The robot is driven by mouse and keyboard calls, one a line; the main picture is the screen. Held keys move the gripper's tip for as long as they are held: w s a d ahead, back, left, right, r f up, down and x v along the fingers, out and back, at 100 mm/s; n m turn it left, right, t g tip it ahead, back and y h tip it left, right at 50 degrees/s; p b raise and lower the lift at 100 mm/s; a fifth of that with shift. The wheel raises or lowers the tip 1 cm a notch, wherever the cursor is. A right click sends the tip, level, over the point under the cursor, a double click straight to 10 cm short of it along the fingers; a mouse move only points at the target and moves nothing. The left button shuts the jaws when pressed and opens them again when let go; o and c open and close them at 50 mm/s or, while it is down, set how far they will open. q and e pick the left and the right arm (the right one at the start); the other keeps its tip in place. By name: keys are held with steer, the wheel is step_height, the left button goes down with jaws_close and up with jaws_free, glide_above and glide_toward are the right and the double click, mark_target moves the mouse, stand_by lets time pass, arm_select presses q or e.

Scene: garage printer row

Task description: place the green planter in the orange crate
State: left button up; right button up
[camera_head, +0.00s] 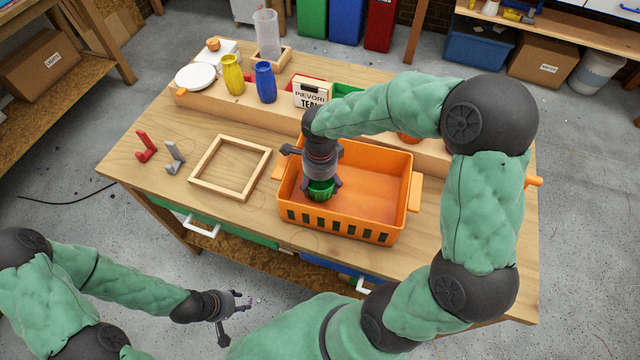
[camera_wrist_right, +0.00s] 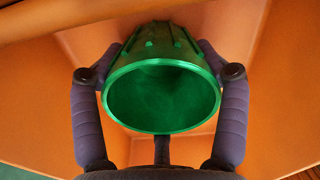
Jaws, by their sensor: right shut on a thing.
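The green planter (camera_head: 320,190) is inside the left part of the orange crate (camera_head: 385,205), near its left and front walls. In the right wrist view the planter (camera_wrist_right: 160,95) shows its open rim toward the camera, with orange crate walls around it. My right gripper (camera_head: 322,184) reaches down into the crate and is shut on the planter; its fingers (camera_wrist_right: 160,80) press on both sides. Whether the planter's base touches the crate floor is hidden. My left gripper (camera_head: 240,300) is low in front of the workbench, empty, with its fingers apart.
The workbench (camera_head: 150,185) also holds a wooden frame (camera_head: 230,167), a red bracket (camera_head: 146,147) and a grey bracket (camera_head: 174,158) left of the crate. A raised shelf behind carries a yellow vase (camera_head: 232,75), a blue vase (camera_head: 265,82) and a tea box (camera_head: 309,92).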

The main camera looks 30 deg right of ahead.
steer(key=shift+r, duration=0.1)
steer(key=shift+f, duration=0.25)
steer(key=o, duration=1.2)
steer(key=shift+r, duration=0.1)
steer(key=shift+r, duration=0.25)
step_height(320, 180, up, 12)
steer(key=p, duration=0.4)
steer(key=shift+f, duration=0.1)
